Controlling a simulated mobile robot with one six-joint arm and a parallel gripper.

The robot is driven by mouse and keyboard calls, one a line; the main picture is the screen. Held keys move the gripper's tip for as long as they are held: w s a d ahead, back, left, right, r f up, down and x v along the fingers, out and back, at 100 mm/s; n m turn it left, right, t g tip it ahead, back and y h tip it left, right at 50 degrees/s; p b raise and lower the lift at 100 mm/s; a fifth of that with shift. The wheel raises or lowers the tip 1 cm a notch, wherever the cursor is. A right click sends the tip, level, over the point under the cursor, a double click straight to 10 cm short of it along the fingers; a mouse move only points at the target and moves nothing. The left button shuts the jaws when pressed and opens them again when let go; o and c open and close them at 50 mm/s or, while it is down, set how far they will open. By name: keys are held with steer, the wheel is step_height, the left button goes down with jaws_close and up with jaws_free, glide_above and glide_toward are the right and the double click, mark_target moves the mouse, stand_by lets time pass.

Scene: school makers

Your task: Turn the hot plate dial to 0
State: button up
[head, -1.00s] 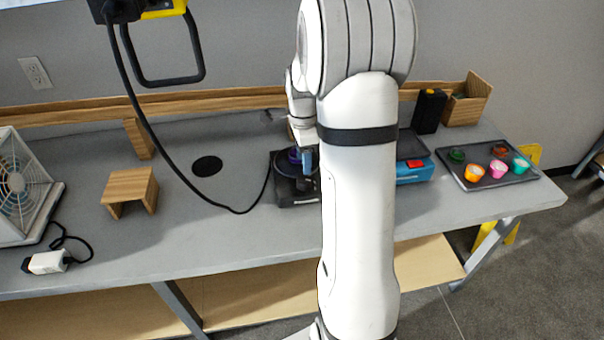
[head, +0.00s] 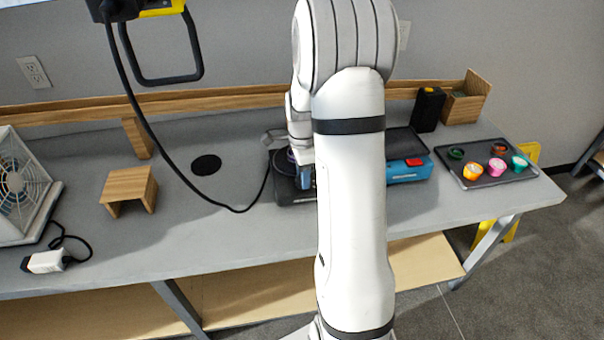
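The hot plate (head: 290,193) is a black, low unit on the grey workbench, left of my arm in the head view. A dark round thing with a purple tint sits on it, mostly covered by my wrist. The dial cannot be made out; my arm hides the right part of the hot plate. My gripper (head: 304,178) is at the hot plate, pointing down, with a small blue part showing at its end. Its fingers are too small and covered to tell whether they are open or touching anything.
A black cable (head: 190,180) hangs down to the hot plate from above. A blue box (head: 408,172) with a red part stands right of my arm. A dark tray (head: 487,178) with several coloured cups lies further right. A wooden stand (head: 130,186) and a fan (head: 20,190) are left.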

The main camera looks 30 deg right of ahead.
steer(key=shift+w+a, duration=0.1)
steer(key=shift+c, duration=0.9)
